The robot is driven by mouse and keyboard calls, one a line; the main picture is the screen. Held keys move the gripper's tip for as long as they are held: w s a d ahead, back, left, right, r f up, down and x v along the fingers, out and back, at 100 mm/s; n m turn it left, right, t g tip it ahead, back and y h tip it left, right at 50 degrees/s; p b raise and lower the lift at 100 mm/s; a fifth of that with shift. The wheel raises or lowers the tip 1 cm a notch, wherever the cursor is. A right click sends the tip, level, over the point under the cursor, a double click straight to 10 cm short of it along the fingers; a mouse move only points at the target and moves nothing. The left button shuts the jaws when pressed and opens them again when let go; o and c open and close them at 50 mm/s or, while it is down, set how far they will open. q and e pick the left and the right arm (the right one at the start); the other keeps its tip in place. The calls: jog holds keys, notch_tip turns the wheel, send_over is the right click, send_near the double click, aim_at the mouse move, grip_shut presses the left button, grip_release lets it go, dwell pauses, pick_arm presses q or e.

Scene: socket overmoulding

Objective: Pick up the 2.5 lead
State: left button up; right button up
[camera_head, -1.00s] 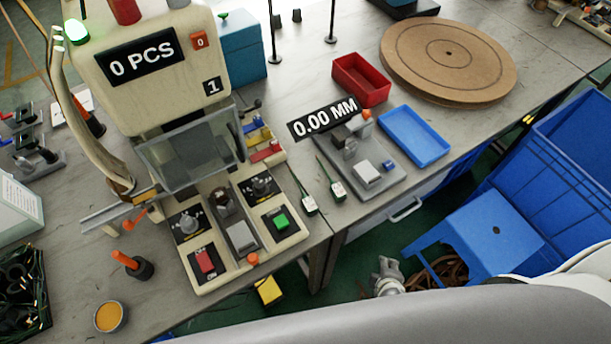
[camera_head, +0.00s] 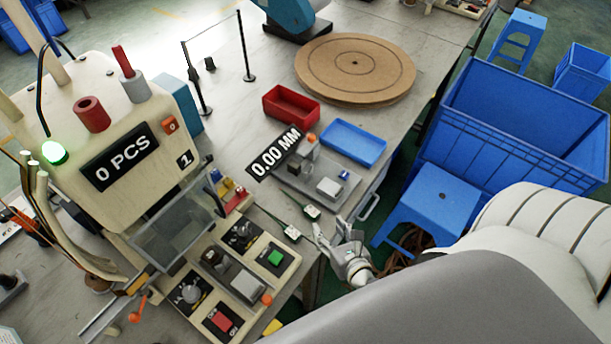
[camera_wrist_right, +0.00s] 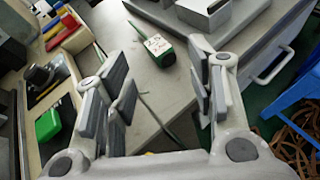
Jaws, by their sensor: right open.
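Two leads with green and white tags lie on the table between the press and the gauge, a nearer one (camera_head: 291,232) and a farther one (camera_head: 312,212). Their printing is too small to read in the head view, so I cannot tell which is the 2.5 lead. In the right wrist view one tagged lead (camera_wrist_right: 160,50) lies beyond the open fingers, its label not clearly legible; a thin cable runs between the fingers. My right gripper (camera_head: 334,229) is open and empty, beside the leads near the table edge. My left gripper is not in view.
The press (camera_head: 125,190) with its control panel stands left of the leads. The gauge (camera_head: 310,180), a red bin (camera_head: 291,117) and a blue tray (camera_head: 353,155) are beyond them. A blue stool (camera_head: 437,200) and a large blue crate (camera_head: 515,165) stand right of the table.

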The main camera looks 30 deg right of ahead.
aim_at(311, 210)
jog(key=shift+n, duration=0.8)
jog(key=x, duration=0.5)
jog(key=shift+a+f, duration=0.15)
jog(key=shift+a, duration=0.25)
jog(key=shift+p+x, duration=0.4)
jog(key=shift+x, duration=2.45)
jog(key=shift+s+d, duration=0.1)
jog(key=c, duration=1)
